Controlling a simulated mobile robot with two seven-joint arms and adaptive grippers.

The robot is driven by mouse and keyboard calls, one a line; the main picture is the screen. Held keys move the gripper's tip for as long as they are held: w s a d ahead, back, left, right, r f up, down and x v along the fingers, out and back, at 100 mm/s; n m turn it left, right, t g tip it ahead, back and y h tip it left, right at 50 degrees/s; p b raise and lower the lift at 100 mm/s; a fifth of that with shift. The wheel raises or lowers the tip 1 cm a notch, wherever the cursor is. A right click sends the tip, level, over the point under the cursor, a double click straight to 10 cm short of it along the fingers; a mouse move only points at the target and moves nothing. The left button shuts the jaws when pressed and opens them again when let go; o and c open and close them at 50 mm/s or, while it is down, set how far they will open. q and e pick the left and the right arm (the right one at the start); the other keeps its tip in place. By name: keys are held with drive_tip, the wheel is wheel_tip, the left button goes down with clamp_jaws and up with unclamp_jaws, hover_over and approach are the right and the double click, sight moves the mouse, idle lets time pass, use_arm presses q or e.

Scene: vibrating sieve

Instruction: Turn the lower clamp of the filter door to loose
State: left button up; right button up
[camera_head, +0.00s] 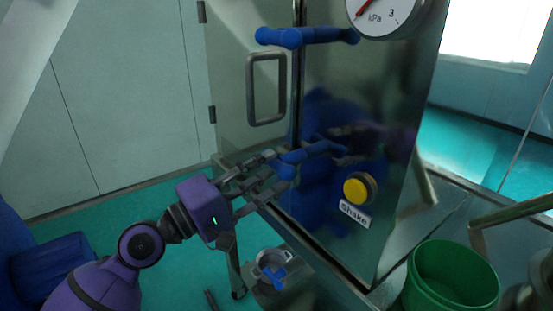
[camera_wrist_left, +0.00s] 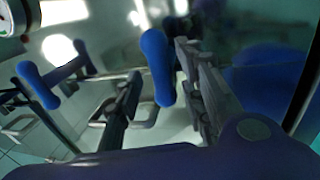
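The lower clamp (camera_head: 318,151) of the filter door (camera_head: 235,70) is a blue bar, lying roughly level across the door's edge. My left gripper (camera_head: 275,171) reaches in from the left with its fingers spread on either side of the clamp's left end. In the left wrist view, the lower clamp (camera_wrist_left: 158,68) stands between the two fingers of my left gripper (camera_wrist_left: 165,95); a gap shows on the left finger's side, while contact on the right is unclear. The upper clamp (camera_head: 305,37) is a similar level blue bar and also shows in the left wrist view (camera_wrist_left: 38,86). My right gripper is not in view.
A grey door handle (camera_head: 251,90) stands out between the clamps. A yellow shake button (camera_head: 357,189) and a pressure gauge (camera_head: 385,12) are on the shiny panel. A green bucket (camera_head: 450,285) is at lower right. A blue-handled fitting (camera_head: 272,275) sits below my left gripper.

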use_arm(q)
drive_tip(key=shift+x, duration=0.85)
drive_tip(key=shift+w+d+r+p, duration=0.2)
drive_tip(key=shift+w+d+p, duration=0.1)
drive_tip(key=shift+d, duration=0.15)
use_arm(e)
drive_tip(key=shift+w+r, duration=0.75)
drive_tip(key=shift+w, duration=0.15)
use_arm(q)
drive_tip(key=shift+w+f, duration=0.1)
drive_tip(key=shift+c, duration=0.8)
clamp_jaws()
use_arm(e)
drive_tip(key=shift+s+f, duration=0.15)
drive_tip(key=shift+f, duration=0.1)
